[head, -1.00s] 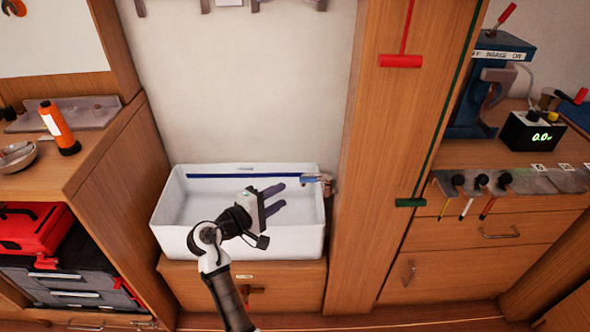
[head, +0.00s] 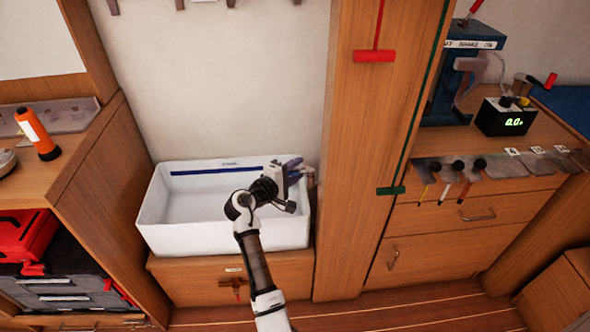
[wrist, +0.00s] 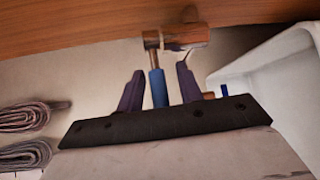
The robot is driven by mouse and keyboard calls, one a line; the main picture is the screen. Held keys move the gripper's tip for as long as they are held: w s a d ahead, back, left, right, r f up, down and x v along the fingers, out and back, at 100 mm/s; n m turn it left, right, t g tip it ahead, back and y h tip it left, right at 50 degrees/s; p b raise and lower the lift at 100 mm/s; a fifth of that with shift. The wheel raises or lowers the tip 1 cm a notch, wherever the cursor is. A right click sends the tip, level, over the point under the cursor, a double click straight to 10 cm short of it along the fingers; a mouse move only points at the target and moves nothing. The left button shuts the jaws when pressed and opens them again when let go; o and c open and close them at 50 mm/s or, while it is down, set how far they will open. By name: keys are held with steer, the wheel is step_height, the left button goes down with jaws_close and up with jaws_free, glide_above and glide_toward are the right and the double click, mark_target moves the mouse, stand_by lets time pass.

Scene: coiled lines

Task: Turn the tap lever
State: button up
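The tap has a brass-coloured body (wrist: 176,38) and a blue lever (wrist: 158,90), both plain in the wrist view. My gripper (wrist: 159,76) is open, with one dark finger on each side of the lever and a gap showing on both sides. Whether the lever lies fully between the fingers in depth is hard to tell. In the head view my gripper (head: 292,167) is at the back right corner of the white sink (head: 165,217). It hides most of the tap there; a brownish bit of the tap (head: 310,177) shows just right of it.
A wooden post (head: 345,190) stands close to the right of the sink, with a red handle (head: 374,56) and a green handle (head: 390,191) on it. A shelf with an orange torch (head: 37,134) is at left. The sink basin looks empty.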

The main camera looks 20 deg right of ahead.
jaws_close()
